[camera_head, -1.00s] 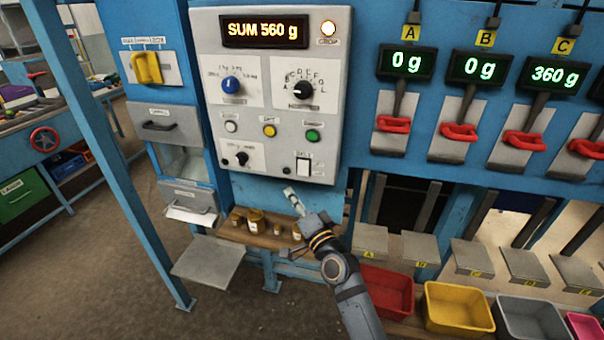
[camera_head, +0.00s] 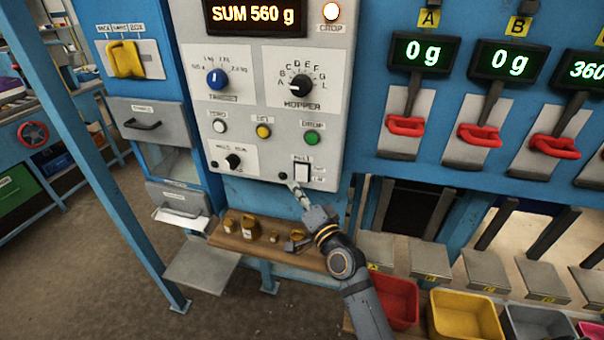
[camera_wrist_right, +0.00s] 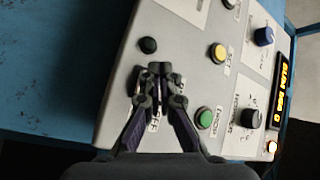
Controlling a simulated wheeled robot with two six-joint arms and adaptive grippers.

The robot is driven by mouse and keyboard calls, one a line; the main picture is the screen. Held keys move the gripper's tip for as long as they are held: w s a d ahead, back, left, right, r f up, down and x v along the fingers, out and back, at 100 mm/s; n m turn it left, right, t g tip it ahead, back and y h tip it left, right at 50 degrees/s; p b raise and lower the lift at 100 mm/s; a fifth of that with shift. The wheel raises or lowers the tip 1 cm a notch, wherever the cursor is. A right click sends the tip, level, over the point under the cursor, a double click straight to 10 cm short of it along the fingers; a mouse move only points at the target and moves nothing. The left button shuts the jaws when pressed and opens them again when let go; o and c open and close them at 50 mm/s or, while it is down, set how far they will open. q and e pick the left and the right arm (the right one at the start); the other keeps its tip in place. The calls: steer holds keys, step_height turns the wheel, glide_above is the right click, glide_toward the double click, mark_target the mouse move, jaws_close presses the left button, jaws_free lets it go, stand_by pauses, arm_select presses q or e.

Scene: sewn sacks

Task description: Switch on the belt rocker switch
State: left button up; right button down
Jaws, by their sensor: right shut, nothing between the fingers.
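The belt rocker switch (camera_head: 302,169) is a small white rocker at the lower right of the grey control panel (camera_head: 330,100). My right gripper (camera_head: 294,186) is shut and empty, its tips at the panel's lower edge, just below and left of the rocker. In the right wrist view the shut fingertips (camera_wrist_right: 160,70) are in front of the panel, between a black knob and the green button. They hide most of the rocker there; part of a label reading OFF shows between the fingers. I cannot tell whether the tips touch the panel. My left gripper is not in view.
A green button (camera_head: 312,138) is above the rocker, and a black knob (camera_head: 233,161) is to the left. A wooden shelf (camera_head: 240,244) with several small weights lies below the panel. Red-handled levers (camera_head: 405,126) stand to the right, above coloured bins (camera_head: 460,313).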

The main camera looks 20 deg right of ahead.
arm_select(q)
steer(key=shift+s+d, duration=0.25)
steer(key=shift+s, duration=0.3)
arm_select(e)
steer(key=shift+w+d+r, duration=0.1)
steer(key=shift+w+d, duration=0.1)
steer(key=shift+d, duration=0.05)
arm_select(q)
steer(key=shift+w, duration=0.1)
arm_select(e)
steer(key=shift+d, duration=0.15)
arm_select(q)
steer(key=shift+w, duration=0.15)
arm_select(e)
steer(key=shift+w, duration=0.1)
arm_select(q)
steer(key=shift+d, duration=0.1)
arm_select(e)
steer(key=shift+w+d, duration=0.2)
steer(key=shift+w, duration=0.05)
steer(key=shift+w+d, duration=0.15)
steer(key=shift+w, duration=0.15)
stand_by(1.0)
steer(key=shift+s, duration=0.15)
